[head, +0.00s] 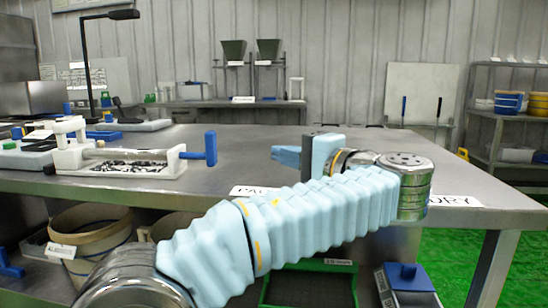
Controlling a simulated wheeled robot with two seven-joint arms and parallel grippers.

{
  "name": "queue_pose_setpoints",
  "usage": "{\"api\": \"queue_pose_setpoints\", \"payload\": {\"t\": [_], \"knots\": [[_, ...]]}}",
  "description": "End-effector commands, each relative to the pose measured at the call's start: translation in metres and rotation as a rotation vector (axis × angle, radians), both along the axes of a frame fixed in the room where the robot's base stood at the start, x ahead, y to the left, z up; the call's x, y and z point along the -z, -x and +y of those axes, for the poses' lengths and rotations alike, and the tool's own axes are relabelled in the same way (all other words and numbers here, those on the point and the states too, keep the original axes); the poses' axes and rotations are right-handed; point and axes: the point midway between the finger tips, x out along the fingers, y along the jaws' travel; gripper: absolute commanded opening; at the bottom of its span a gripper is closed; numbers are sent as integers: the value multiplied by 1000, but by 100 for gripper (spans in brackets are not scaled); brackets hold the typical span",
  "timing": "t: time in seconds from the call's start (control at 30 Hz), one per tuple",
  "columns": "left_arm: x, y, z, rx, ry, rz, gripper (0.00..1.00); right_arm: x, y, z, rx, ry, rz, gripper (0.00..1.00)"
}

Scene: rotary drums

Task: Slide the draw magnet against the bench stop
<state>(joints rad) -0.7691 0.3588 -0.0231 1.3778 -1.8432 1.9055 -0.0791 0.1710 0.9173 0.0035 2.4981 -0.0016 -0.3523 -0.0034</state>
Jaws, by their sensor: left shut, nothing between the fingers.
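A white fixture (120,164) stands on the steel bench at the left, with a tray of black bits. A rod runs along it to a blue T-shaped handle (210,148) on its right end, which looks like the draw magnet. My left gripper (279,155) is shut and empty above the bench, its blue fingers pointing left toward the handle, with a clear gap between. I cannot make out the bench stop with certainty; my arm hides part of the bench's front edge. My right gripper is not in view.
The steel bench (240,142) has free room between the handle and my gripper. A black lamp (87,60) and small equipment stand at the back left. Sieve-like round drums (90,235), a green tray (310,285) and a blue-lidded box (405,278) are below the bench.

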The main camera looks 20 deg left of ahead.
Motion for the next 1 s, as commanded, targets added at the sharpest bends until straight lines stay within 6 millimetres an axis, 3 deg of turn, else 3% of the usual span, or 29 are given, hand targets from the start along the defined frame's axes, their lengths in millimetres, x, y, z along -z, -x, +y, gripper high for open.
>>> {"api": "queue_pose_setpoints", "payload": {"t": [0.17, 0.5, 0.6, 0.8, 1.0], "knots": [[0, -9, 23, -3, 0, -1, 0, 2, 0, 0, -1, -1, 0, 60], [0, -39, 88, -3, 0, -1, 0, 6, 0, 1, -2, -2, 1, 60], [1, -34, 104, -1, 1, -2, 0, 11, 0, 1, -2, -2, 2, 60], [0, -27, 121, 2, -1, -1, 0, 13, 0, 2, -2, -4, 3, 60], [-1, -26, 125, 3, -1, 0, 0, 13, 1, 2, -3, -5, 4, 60]]}}
